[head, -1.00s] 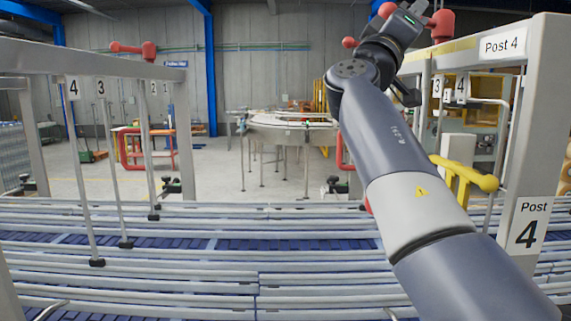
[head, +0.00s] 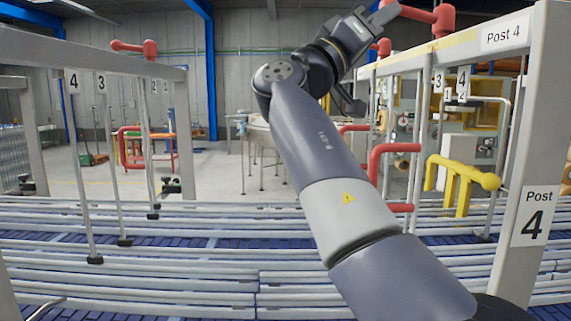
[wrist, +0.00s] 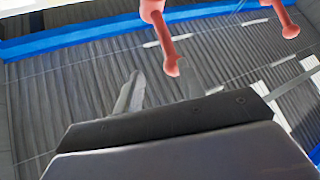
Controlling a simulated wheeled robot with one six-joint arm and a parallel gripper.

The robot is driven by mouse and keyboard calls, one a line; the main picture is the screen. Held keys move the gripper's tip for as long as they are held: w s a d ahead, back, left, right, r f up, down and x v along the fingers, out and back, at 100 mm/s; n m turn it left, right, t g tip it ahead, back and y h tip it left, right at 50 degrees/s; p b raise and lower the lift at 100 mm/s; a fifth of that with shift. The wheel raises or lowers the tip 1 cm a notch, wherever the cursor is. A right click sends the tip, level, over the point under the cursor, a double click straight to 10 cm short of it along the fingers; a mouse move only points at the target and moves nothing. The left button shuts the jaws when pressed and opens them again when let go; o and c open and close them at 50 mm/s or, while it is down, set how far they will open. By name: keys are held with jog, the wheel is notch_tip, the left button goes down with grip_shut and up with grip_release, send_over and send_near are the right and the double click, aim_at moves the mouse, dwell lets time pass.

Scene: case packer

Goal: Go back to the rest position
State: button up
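My gripper (head: 372,40) is at the end of my raised arm, upper right of centre in the head view, high above the conveyor. It is tilted up and away, beside the frame marked Post 4. In the wrist view two grey finger shapes (wrist: 158,92) stand apart past the dark housing, with wall showing between them. Nothing is seen held. The wrist view looks at the upper wall.
A frame post (head: 526,160) marked Post 4 stands close on the right, with red pipes (head: 393,150) and a yellow handle (head: 462,178) near my arm. Conveyor rails (head: 130,262) run across the front. A frame beam (head: 95,60) stands left. Open floor lies behind, left of my arm.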

jog(key=m+g+p, duration=0.1)
jog(key=m+g, duration=0.1)
jog(key=w+m+g+p, duration=0.1)
jog(key=m+g+p, duration=0.1)
jog(key=w+m+g+p, duration=0.1)
jog(key=m+g+p, duration=0.1)
jog(key=shift+w+r+m+g, duration=0.2)
jog(key=shift+r+m+g, duration=0.1)
jog(key=shift+r, duration=0.1)
jog(key=shift+f, duration=0.1)
dwell(0.3)
